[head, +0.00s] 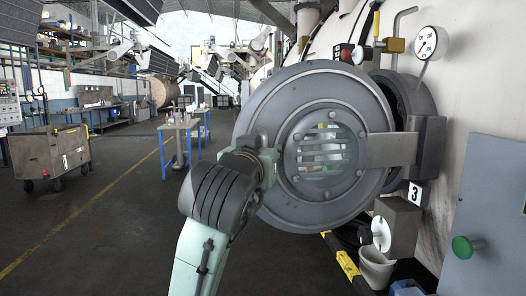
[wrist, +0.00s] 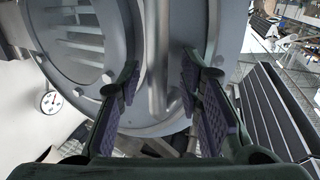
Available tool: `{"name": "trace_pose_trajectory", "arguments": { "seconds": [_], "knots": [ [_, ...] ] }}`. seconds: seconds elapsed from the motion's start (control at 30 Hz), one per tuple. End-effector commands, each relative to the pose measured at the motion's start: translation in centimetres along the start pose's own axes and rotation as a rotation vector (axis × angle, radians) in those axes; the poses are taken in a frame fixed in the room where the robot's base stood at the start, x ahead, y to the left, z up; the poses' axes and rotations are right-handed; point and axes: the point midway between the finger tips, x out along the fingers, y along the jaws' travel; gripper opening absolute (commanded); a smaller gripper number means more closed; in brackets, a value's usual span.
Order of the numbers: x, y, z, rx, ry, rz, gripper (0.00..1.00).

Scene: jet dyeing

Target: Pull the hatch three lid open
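The hatch three lid (head: 290,95) is a large round grey disc with a slatted round window, seen in the head view. It stands swung partly out from the hatch mouth (head: 412,92), held by a hinge arm (head: 392,150) on its right. A plate marked 3 (head: 415,194) is beside it. My gripper (head: 272,165) is at the lid's left edge. In the wrist view, the lid (wrist: 70,45) fills the upper middle. My gripper's purple-padded fingers (wrist: 160,80) are apart, with a pale upright bar between them; I cannot tell whether they touch it.
A gauge (head: 428,42) and valves are above the hatch. A grey box (head: 398,225), a white bucket (head: 376,268) and a yellow-black bar (head: 345,262) are below. A blue-legged table (head: 180,125) and a cart (head: 48,155) stand left. The floor between is clear.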

Motion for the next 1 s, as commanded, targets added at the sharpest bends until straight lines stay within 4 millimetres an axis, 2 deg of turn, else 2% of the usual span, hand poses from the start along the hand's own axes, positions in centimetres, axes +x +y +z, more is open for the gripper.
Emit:
{"name": "trace_pose_trajectory", "arguments": {
  "seconds": [0.13, 0.23, 0.5, 0.7, 0.83, 1.0],
  "knots": [
    [-0.5, 0.0, -0.1, 0.000, 0.001, 0.000, 0.33],
    [-1.8, 0.0, -0.1, 0.000, 0.003, 0.000, 0.33],
    [-7.6, 0.0, -0.1, 0.002, 0.006, 0.000, 0.33],
    [-10.8, 0.0, -0.1, 0.001, 0.004, 0.000, 0.33],
    [-11.8, 0.0, 0.0, 0.001, 0.001, 0.000, 0.33],
    [-12.1, 0.0, 0.0, 0.000, 0.000, -0.001, 0.33]
  ]
}}
